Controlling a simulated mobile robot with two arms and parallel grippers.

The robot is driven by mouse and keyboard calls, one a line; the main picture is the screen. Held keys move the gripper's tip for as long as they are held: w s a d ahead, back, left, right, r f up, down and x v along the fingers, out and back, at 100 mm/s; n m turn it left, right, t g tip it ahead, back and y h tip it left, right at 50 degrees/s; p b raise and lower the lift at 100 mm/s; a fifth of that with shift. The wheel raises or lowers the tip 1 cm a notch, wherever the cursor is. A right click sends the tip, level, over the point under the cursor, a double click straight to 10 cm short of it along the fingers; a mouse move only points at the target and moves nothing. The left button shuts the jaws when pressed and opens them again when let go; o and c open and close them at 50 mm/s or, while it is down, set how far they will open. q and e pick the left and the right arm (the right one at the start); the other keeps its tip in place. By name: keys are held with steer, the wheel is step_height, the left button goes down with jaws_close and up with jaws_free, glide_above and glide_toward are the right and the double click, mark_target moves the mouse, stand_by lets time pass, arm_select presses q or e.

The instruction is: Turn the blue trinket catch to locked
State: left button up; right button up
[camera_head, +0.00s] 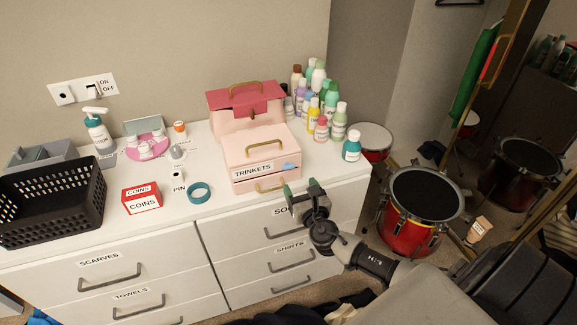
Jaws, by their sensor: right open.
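The pink box labelled TRINKETS (238,160) stands on the white dresser, its lid down, with a gold handle on top. A small blue catch (289,166) sits at the right of its front face; it is too small to tell whether it is locked. My right gripper (300,185) is open and empty in front of the box, just below and right of the catch and apart from it. My left gripper is not in view.
A pink box with a dark red lid (246,98) stands behind the trinket box. Several bottles (313,115) crowd its right. A teal tape roll (199,192), a COINS box (142,199) and a black basket (60,205) are to the left. Red drums (408,228) stand on the floor.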

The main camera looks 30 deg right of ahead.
mark_target(289, 167)
steer(key=x, duration=0.8)
steer(key=shift+a, duration=0.1)
steer(key=c, duration=0.9)
